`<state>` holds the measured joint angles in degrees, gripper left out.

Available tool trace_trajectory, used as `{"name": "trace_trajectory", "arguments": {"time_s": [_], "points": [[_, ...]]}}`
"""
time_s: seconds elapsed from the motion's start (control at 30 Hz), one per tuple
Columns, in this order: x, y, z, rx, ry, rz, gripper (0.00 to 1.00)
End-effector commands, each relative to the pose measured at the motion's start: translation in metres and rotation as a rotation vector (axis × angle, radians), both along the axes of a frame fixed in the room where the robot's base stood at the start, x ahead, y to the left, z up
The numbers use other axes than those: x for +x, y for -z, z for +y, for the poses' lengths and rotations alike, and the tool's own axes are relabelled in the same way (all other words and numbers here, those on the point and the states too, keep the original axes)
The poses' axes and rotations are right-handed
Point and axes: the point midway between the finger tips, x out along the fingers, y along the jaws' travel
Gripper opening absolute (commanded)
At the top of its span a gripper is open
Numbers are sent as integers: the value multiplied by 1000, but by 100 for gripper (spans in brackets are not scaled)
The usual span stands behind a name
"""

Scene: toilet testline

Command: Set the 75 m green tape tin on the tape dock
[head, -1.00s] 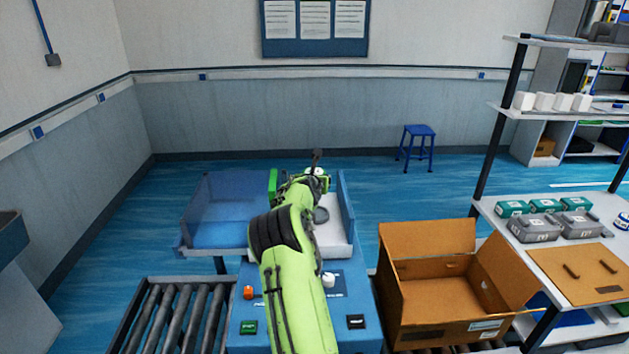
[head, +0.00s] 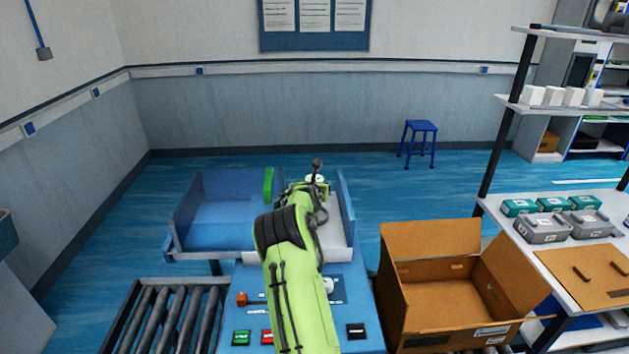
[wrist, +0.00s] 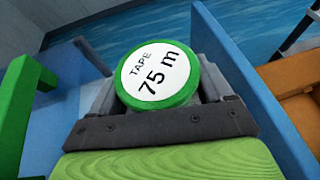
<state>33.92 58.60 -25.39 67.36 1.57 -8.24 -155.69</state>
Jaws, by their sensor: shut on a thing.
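The 75 m tape tin (wrist: 158,75) is round, with a white lid reading "TAPE 75 m" and a green rim. My gripper (wrist: 160,95) is shut on it, with the dark fingers at its sides. In the head view my gripper (head: 316,188) and the tin (head: 318,179) are small, above the far part of the white right-hand section (head: 335,236) of the blue bench tray. The tin's underside and whatever lies directly below it are hidden. I cannot pick out the tape dock for certain; my arm covers part of that section.
A green upright piece (head: 268,185) stands left of my gripper, beside the open blue bay (head: 215,225). A blue side wall (head: 346,207) stands close on the right. An open cardboard box (head: 440,315), roller conveyor (head: 165,320) and stocked shelf (head: 575,250) lie around.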

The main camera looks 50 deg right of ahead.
Motion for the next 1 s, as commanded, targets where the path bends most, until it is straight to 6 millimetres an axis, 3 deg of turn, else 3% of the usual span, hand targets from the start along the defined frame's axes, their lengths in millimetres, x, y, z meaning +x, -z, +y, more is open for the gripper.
{"name": "trace_trajectory", "arguments": {"time_s": [0.27,0.7,1.0], "points": [[0,15,-1,-3,1,-3,38],[0,66,0,-2,1,-1,38],[0,66,0,-3,0,-2,38]]}}
